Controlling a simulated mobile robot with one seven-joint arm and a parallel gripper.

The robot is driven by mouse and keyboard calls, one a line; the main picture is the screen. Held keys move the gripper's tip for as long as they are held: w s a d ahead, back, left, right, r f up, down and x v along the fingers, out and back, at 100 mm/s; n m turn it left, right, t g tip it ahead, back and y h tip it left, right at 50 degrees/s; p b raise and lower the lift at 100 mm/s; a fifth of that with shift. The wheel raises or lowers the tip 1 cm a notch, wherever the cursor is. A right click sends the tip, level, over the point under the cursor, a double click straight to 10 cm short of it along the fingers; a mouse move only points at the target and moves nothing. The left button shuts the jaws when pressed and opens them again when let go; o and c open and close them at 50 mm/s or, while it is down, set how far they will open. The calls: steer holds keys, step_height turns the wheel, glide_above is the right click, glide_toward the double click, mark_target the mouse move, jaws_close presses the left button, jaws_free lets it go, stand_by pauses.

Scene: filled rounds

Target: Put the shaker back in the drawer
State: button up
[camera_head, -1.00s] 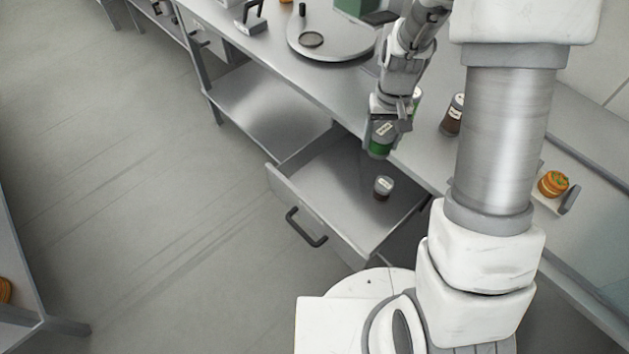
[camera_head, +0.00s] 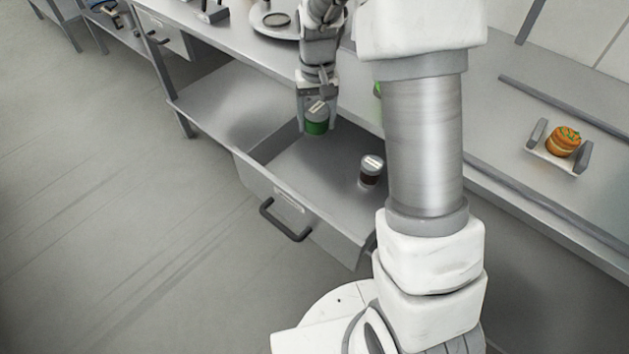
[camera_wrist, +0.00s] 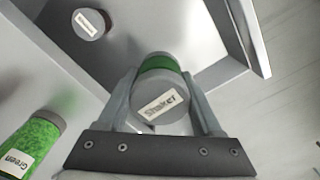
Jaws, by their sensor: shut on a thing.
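The shaker (camera_head: 317,122) is a green jar with a grey lid and a white label. A dark jar with a grey lid (camera_head: 371,171) stands in the drawer to the right.
A green jar labelled "Green" (camera_wrist: 31,145) stands outside the drawer at the wrist view's left. A small holder with an orange round thing (camera_head: 563,142) is on the counter at right. A round grey plate (camera_head: 272,22) lies on the counter behind. The drawer's left floor is bare.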

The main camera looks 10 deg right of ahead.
steer(key=b, duration=0.9)
glide_toward(315, 167)
steer(key=shift+m, duration=0.4)
step_height(315, 167, down, 6)
steer(key=b, duration=0.2)
steer(key=shift+r+b, duration=0.1)
steer(key=shift+b, duration=0.3)
steer(key=o, duration=1.5)
steer(key=shift+c, duration=0.2)
